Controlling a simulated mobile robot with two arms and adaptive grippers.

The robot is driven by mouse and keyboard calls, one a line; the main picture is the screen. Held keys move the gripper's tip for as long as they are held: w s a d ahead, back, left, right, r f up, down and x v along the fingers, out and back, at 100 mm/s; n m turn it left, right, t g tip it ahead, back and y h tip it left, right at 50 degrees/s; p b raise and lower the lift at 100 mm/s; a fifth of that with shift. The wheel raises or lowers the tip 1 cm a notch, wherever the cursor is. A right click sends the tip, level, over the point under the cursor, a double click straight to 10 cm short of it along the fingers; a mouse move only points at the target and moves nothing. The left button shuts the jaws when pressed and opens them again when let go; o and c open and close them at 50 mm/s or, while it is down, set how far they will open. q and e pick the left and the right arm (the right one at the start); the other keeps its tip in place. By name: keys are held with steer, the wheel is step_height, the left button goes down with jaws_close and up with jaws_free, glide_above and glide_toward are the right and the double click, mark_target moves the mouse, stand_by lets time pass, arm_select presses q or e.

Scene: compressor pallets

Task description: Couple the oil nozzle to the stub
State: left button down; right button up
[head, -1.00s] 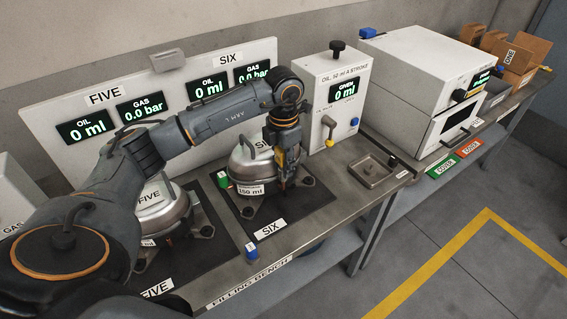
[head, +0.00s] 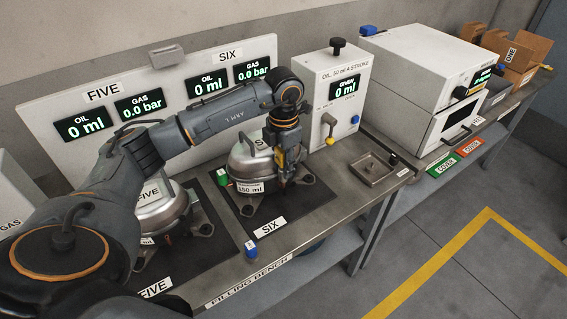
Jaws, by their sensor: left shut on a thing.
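Compressor SIX (head: 243,166), a rounded silver can with a 150 ml label, stands upright on its dark mat (head: 236,204). My left gripper (head: 282,181) points down at its right front side. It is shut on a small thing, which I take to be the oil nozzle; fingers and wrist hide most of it. The stub is hidden behind the gripper, so I cannot tell whether nozzle and stub touch. The oil dispenser (head: 312,86) behind reads 0 ml, and the SIX oil panel (head: 208,85) also reads 0 ml. My right gripper is out of view.
Compressor FIVE (head: 158,212) stands to the left, partly behind my arm. A blue cap (head: 251,251) lies near the bench's front edge, and a green cap (head: 222,178) is beside compressor SIX. A shallow metal tray (head: 366,182) and a white machine (head: 420,72) are to the right.

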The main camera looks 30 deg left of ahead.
arm_select(q)
steer(key=shift+f+b, duration=0.45)
steer(key=shift+f, duration=0.1)
steer(key=c, duration=0.9)
jaws_free()
steer(key=shift+c, duration=0.2)
steer(key=shift+r, duration=0.1)
steer(key=shift+r, duration=0.25)
step_height(320, 180, up, 11)
steer(key=shift+d+r, duration=0.1)
steer(key=shift+r, duration=0.1)
steer(key=shift+s+f, duration=0.1)
